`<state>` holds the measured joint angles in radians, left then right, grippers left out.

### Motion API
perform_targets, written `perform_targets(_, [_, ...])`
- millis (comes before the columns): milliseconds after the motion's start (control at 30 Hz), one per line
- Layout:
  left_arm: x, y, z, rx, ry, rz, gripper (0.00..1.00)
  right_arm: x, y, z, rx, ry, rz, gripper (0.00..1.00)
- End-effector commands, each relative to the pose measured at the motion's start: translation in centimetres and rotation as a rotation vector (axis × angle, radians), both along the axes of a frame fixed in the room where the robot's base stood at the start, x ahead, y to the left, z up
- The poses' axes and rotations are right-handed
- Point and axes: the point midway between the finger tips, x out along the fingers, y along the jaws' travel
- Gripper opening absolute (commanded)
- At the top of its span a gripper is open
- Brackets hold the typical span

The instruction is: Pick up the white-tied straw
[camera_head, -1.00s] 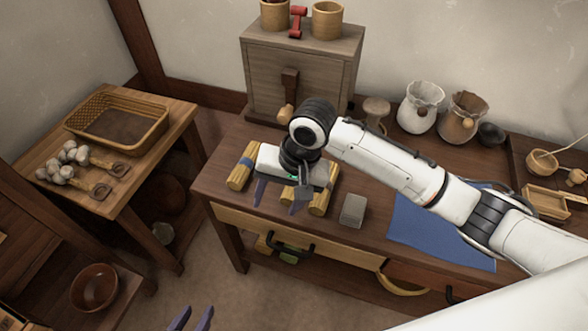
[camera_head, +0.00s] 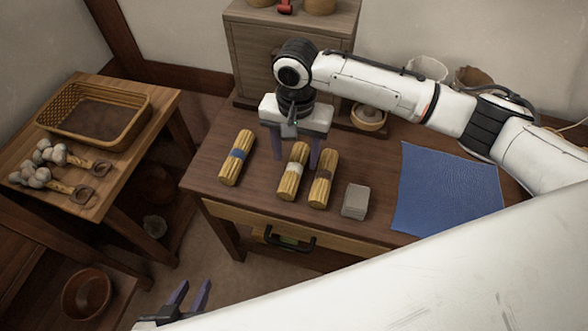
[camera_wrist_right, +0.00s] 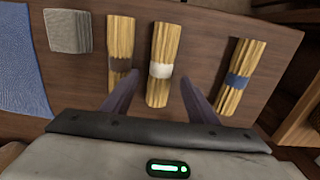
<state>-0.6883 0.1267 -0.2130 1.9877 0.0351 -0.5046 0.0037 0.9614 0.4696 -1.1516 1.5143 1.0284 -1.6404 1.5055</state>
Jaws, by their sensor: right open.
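The white-tied straw (camera_head: 290,178) is a yellow bundle with a white band, lying on the dark wooden table. It is the middle bundle in the right wrist view (camera_wrist_right: 161,62). My right gripper (camera_head: 296,157) points down, open and empty, at the far end of this bundle in the head view. In the wrist view its fingers (camera_wrist_right: 158,95) stand either side of the bundle's near part; I cannot tell their height above the table. My left gripper (camera_head: 189,295) is low at the lower left, clear of the table, fingers apart and empty.
A brown-tied bundle (camera_head: 321,182) lies close right of the white-tied one in the head view. A blue-tied bundle (camera_head: 237,158) lies further left. A grey block (camera_head: 355,201) and blue cloth (camera_head: 447,190) lie right. A wooden cabinet (camera_head: 280,50) stands behind.

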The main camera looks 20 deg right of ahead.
Motion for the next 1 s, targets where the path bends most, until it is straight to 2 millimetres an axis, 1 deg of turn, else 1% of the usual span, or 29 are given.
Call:
perform_targets(33, [0.0,-0.1,-0.2,-0.001,-0.001,-0.001,0.31,0.1,-0.2,-1.0,-0.002,0.001,-0.001,0.53])
perform_targets(167, [0.2,-0.2,-0.1,-0.002,-0.006,-0.002,0.31,0.0,-0.1,-2.3,0.000,0.000,0.001,0.53])
perform_targets(433, [0.4,-0.3,0.3,-0.005,-0.013,-0.002,0.31,0.0,-0.1,-2.5,0.000,-0.001,0.002,0.53])
perform_targets(467, [0.4,-0.3,0.3,-0.005,-0.013,-0.002,0.31,0.0,-0.1,-2.5,0.000,-0.001,0.002,0.50])
perform_targets(700, [0.3,-0.3,0.1,-0.004,-0.009,-0.003,0.31,0.0,-0.1,-2.5,0.000,-0.001,0.002,0.09])
perform_targets(900, [0.2,-0.3,-0.1,-0.004,-0.006,-0.002,0.31,0.0,-0.1,-2.5,0.000,-0.001,0.002,0.09])
perform_targets(1000, [0.2,-0.3,0.0,-0.004,-0.005,-0.002,0.31,0.1,0.0,-2.0,0.002,-0.003,0.002,0.09])
